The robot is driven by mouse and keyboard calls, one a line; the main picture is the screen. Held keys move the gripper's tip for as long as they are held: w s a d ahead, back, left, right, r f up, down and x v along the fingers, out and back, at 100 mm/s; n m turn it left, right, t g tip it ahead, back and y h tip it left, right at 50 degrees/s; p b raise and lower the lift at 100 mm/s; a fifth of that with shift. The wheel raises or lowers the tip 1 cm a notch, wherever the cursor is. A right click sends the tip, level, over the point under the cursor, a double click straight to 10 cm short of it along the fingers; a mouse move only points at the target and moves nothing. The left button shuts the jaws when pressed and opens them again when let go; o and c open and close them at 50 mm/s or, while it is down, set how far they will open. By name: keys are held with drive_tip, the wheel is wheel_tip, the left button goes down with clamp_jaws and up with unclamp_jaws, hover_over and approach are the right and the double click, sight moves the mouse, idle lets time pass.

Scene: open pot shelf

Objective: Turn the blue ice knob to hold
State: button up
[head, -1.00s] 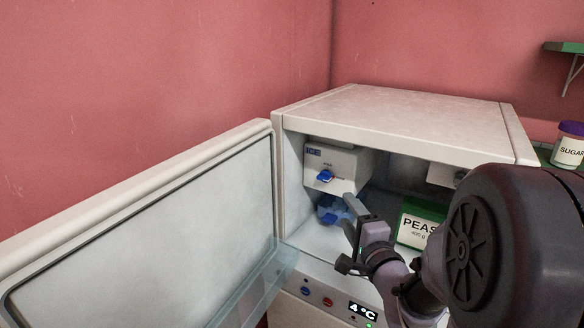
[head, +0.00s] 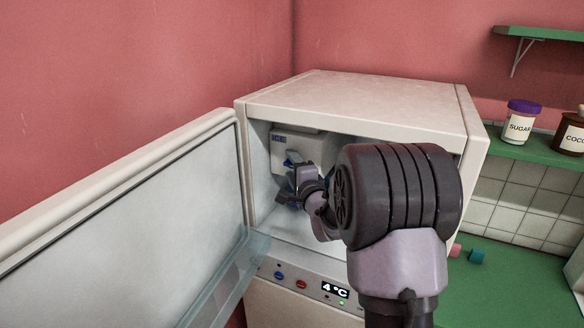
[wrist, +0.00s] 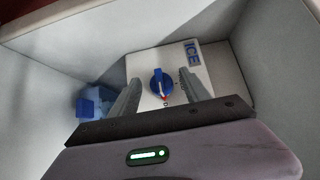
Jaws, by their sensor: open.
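The blue ice knob (wrist: 158,85) sits on the white ice maker box (wrist: 201,66), inside the open fridge at its upper left. The knob has a white line and a red mark at its lower end, and small marks stand around it on the box. My gripper (wrist: 160,77) is open, with one finger on each side of the knob; I cannot tell whether either finger touches it. In the head view my gripper (head: 296,170) is in front of the ice maker box (head: 292,142) and mostly covers the knob.
Blue ice or a bin (wrist: 90,102) lies beside the box in the wrist view. The open fridge door (head: 120,220) stands at left. The fridge side walls and top (head: 360,100) are close around my arm. A sugar jar (head: 519,122) stands on a green shelf at right.

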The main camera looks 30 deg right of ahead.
clamp_jaws()
